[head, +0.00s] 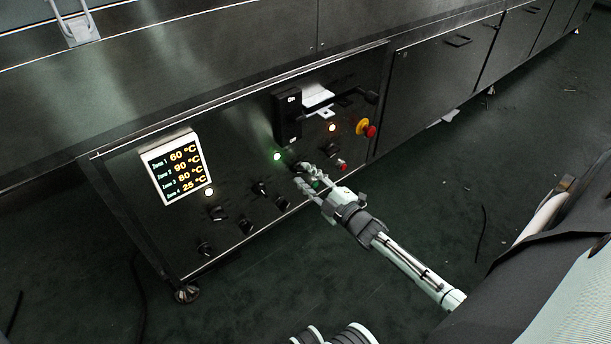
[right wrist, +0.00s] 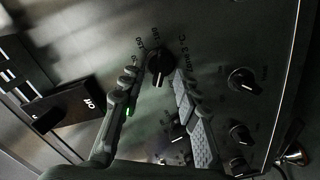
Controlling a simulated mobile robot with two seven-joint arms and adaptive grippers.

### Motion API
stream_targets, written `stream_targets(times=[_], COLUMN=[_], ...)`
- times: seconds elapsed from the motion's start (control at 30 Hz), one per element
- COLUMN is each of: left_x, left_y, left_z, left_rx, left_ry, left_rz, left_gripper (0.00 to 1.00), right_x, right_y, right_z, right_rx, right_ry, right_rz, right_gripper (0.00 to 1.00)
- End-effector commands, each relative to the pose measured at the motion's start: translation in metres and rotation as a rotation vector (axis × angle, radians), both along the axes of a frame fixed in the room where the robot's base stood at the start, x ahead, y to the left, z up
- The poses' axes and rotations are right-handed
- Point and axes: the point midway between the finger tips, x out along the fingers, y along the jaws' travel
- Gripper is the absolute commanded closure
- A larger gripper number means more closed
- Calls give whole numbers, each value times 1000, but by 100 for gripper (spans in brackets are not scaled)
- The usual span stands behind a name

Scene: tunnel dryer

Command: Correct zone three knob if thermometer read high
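The thermometer display (head: 177,170) on the dark control panel reads Zone 1 60 °C, Zone 2 90 °C, Zone 3 80 °C and Zone 4 25 °C. My right gripper (head: 304,173) is at the panel, right of the lit green lamp. In the right wrist view its fingers (right wrist: 156,84) are spread, with a black knob (right wrist: 159,68) just beyond and between their tips. That knob carries a zone temperature label; its number is hard to read. I cannot tell whether the fingers touch it. My left gripper is not in view.
Other black knobs (head: 221,211) sit lower on the panel. A green lamp (head: 277,156), a black switch box (head: 288,115) and a red-and-yellow emergency button (head: 368,129) are near my right gripper. The floor in front is mostly clear.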

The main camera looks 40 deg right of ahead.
Motion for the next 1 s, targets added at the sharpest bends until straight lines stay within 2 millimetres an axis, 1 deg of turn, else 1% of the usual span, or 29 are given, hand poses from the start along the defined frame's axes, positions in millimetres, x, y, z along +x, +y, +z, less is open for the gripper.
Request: stream_targets(times=[0.17, 0.3, 0.4, 0.5, 0.6, 0.7, 1.0], left_x=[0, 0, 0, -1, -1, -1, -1], left_y=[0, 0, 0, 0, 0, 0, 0], left_z=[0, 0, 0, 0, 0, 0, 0], left_rx=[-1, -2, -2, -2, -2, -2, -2], left_ry=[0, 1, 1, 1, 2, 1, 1], left_rz=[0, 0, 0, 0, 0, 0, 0], left_gripper=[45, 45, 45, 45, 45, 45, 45], right_x=[-33, -64, -83, -98, -108, -113, -114], right_y=[-2, -5, -6, -7, -8, -9, -9], right_z=[-2, -2, -1, -1, 0, 0, 0], right_rx=[0, 1, 1, 1, 0, 0, 0], right_ry=[4, 5, 3, 3, 0, 0, 0], right_rz=[0, -1, -1, -1, 0, 0, 0], right_gripper=[68, 68, 68, 68, 68, 68, 68])
